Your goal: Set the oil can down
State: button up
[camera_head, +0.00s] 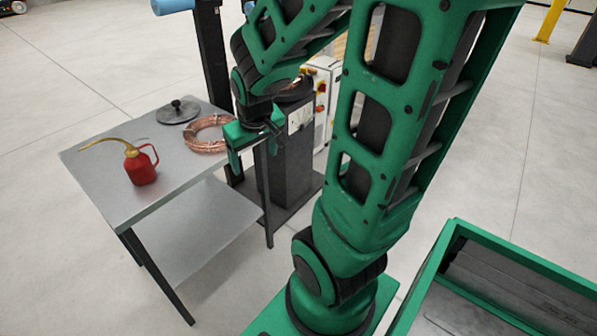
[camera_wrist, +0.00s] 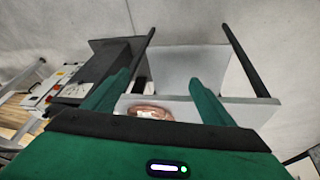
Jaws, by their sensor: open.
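The red oil can (camera_head: 140,166) stands upright on the grey metal table (camera_head: 95,190), near its left end. Its long brass spout points left and its handle points right. My gripper (camera_head: 256,160) is beyond the table's right edge, well apart from the can, with its fingers spread and nothing between them. In the wrist view my two green fingers (camera_wrist: 157,100) are wide apart. The table shows past them there, and the oil can is not visible in that view.
A copper tube coil (camera_head: 206,134) lies on the table near my gripper, also seen in the wrist view (camera_wrist: 150,112). A grey disc with a knob (camera_head: 178,111) lies behind it. A dark pedestal (camera_head: 285,155) and a white control cabinet (camera_head: 322,90) stand right of the table.

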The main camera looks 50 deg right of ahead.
jog(key=s+r+m+g+y, duration=0.1)
jog(key=s+r+g, duration=0.1)
jog(key=s, duration=0.6)
jog(key=s+a+r+m+g+y, duration=0.1)
jog(key=s+r+m, duration=0.1)
jog(key=s, duration=0.6)
jog(key=shift+s+a+r+m+g+y, duration=0.25)
jog(key=shift+s+r+m+g+y, duration=0.05)
jog(key=shift+s+r+g, duration=0.1)
